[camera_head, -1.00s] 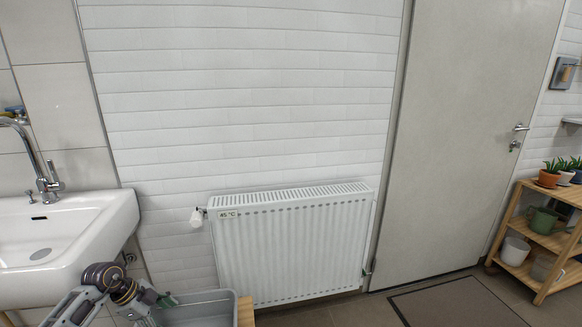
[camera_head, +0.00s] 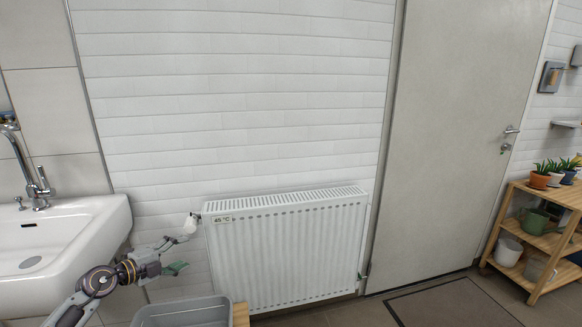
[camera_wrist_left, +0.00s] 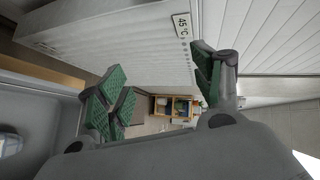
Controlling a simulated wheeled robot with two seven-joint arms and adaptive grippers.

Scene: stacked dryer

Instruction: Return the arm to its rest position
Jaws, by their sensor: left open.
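My left arm (camera_head: 98,281) comes in from the lower left of the head view. Its left gripper (camera_head: 181,254) points right, in front of the tiled wall, between the sink and the radiator. The gripper is open and empty. In the left wrist view, the green finger pads of the left gripper (camera_wrist_left: 160,86) stand wide apart with nothing between them. My right gripper is in no view.
A white radiator (camera_head: 285,255) with a "45 °C" label and valve knob (camera_head: 191,224) is close to the gripper. A white sink (camera_head: 75,235) is left. A grey bin (camera_head: 182,311) lies below. A door (camera_head: 455,130) and plant shelf (camera_head: 530,247) stand right.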

